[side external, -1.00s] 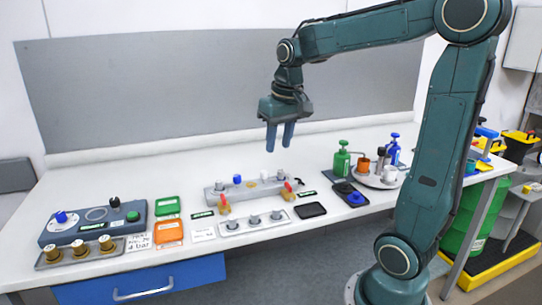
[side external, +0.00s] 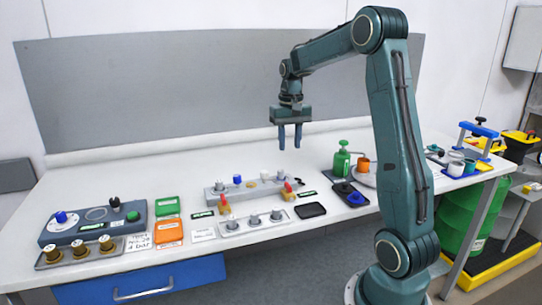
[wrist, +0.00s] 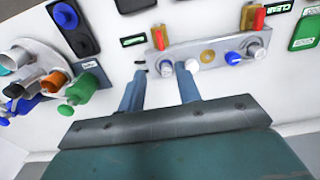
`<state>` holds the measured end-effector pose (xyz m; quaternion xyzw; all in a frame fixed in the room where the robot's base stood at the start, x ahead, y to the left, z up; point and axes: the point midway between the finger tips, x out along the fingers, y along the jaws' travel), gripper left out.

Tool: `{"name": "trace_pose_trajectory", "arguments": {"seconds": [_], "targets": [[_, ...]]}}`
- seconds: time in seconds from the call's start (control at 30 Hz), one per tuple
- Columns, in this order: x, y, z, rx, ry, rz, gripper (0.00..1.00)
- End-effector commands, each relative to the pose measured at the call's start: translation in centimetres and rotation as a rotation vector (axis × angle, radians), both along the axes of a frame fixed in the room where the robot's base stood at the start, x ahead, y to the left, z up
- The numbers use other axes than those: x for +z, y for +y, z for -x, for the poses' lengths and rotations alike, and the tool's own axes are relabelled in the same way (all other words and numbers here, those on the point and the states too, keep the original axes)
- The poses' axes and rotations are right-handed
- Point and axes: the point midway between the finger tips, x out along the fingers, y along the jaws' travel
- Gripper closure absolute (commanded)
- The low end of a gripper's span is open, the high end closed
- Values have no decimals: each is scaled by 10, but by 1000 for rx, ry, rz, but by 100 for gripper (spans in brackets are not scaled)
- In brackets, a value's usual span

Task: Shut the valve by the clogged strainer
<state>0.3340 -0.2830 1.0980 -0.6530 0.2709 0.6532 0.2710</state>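My gripper (side external: 290,145) is open and empty, fingers down, in the air above the back of the bench. A grey strainer block (side external: 208,198) lies below it, with grey and blue caps and a tan disc on top. Two valves with red handles and yellow parts stand at its front: the left valve (side external: 225,205) and the right valve (side external: 288,190). In the wrist view the fingers point toward the block (wrist: 180,48), with one valve handle (wrist: 158,38) near them and the other handle (wrist: 260,18) farther right. I cannot tell which strainer is clogged.
A tray of grey knobs (side external: 233,228) lies in front of the block. A black pad (side external: 311,210) and green bottle (side external: 341,159) are to its right. Orange (side external: 168,231) and green (side external: 167,206) trays and a blue-grey panel (side external: 80,228) are left. Bench behind the block is clear.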

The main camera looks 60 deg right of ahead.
Motion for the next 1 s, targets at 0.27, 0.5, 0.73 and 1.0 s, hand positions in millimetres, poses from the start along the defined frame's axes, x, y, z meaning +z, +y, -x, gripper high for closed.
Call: {"name": "trace_pose_trajectory", "arguments": {"seconds": [0.27, 0.5, 0.73, 1.0], "targets": [[-17, 1, 0, 1, 2, -2, 66], [-49, 1, 0, 1, 3, -3, 66], [-85, 1, 1, 1, 4, -3, 66], [-121, 1, 0, 1, 1, -1, 66]]}}
